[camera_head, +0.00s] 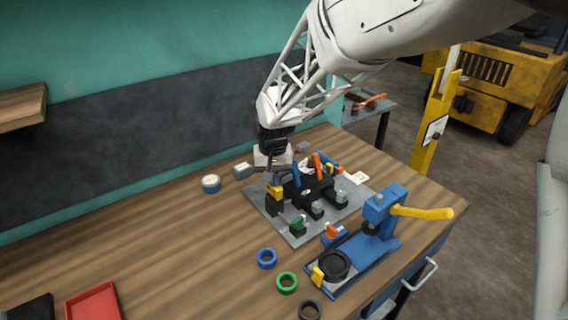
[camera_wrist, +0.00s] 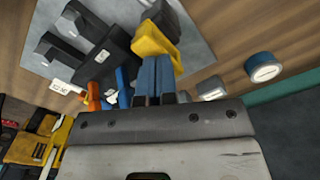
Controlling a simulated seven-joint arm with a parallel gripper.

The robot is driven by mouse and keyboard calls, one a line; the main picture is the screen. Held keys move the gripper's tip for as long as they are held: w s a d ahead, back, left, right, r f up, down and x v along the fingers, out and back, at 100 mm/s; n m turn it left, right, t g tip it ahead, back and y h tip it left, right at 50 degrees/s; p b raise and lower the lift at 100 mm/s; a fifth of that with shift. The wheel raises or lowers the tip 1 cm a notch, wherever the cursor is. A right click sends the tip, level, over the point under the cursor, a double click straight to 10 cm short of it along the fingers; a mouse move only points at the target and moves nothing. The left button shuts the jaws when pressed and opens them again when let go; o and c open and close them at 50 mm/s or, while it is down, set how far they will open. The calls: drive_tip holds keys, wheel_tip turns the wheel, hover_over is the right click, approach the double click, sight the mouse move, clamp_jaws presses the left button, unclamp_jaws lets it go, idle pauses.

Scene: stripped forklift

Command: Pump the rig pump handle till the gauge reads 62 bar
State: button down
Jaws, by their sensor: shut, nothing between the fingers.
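The rig is a grey plate (camera_head: 263,213) bearing a black block (camera_head: 312,187) with upright blue (camera_head: 296,173) and orange (camera_head: 317,164) levers. A yellow part on a black stand (camera_head: 274,192) is at the plate's left side; it also shows in the wrist view (camera_wrist: 155,38). It may be the pump handle, but I cannot be sure. My gripper (camera_wrist: 157,62) is shut and empty, its blue-looking fingertips right at the yellow part. I cannot tell whether they touch. No gauge reading is legible.
A blue press (camera_head: 383,208) with a yellow lever (camera_head: 424,213) stands at the right. Blue (camera_head: 267,258) and green (camera_head: 287,282) rings lie in front. A round blue-and-white tin (camera_head: 211,184) stands left of the plate. A red tray (camera_head: 94,303) is front left. The left bench is mostly clear.

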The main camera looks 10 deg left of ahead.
drive_tip(key=shift+r, duration=2.3)
drive_tip(key=shift+f, duration=0.2)
drive_tip(key=shift+f, duration=2.7)
drive_tip(key=shift+r, duration=2.95)
